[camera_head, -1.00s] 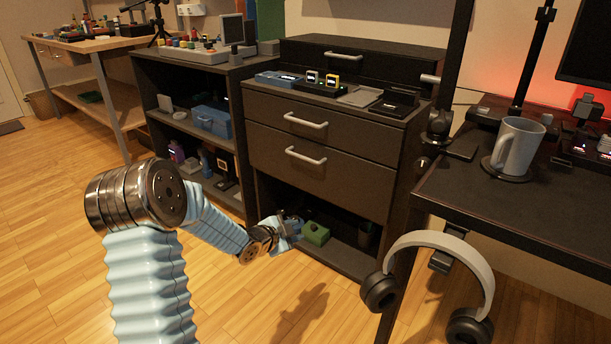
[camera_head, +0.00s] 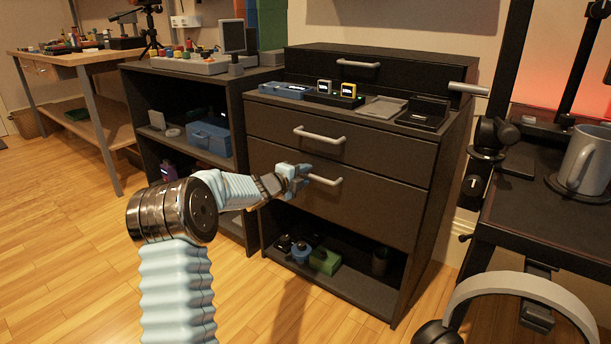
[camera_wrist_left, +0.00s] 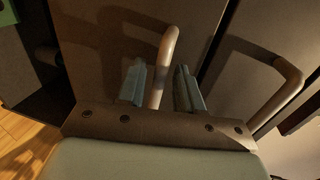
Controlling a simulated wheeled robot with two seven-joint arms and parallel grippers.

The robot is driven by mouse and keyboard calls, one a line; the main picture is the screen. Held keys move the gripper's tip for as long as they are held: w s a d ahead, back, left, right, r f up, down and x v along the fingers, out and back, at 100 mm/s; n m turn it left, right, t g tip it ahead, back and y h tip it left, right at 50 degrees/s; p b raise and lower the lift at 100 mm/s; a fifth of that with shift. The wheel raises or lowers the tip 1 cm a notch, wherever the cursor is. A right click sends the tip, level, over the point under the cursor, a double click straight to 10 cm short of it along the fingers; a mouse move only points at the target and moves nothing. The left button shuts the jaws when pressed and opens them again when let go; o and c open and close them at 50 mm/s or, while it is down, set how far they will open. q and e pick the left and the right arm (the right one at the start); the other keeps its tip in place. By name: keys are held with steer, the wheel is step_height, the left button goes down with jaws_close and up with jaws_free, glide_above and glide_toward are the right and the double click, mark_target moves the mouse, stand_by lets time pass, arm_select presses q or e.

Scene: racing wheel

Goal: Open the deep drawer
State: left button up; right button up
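The deep drawer (camera_head: 375,212) is the lower of two drawers in the dark cabinet, and its front is shut flush. Its pale bar handle (camera_head: 326,181) is partly hidden by my left gripper (camera_head: 302,178), which is right at it. In the left wrist view, the deep drawer's handle (camera_wrist_left: 168,48) runs between the two fingers of my left gripper (camera_wrist_left: 161,88). The fingers are apart, one on each side of the bar, and do not look clamped on it. My right gripper is in neither view.
The upper drawer's handle (camera_head: 319,135) is just above; it also shows at the right in the left wrist view (camera_wrist_left: 290,85). An open shelf below holds a green box (camera_head: 325,261). A desk with a mug (camera_head: 585,160) and headphones (camera_head: 520,290) stands at the right.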

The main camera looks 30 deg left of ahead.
arm_select(q)
steer(key=shift+w+d+f, duration=0.1)
steer(key=shift+w, duration=0.5)
jaws_close()
steer(key=shift+s, duration=0.2)
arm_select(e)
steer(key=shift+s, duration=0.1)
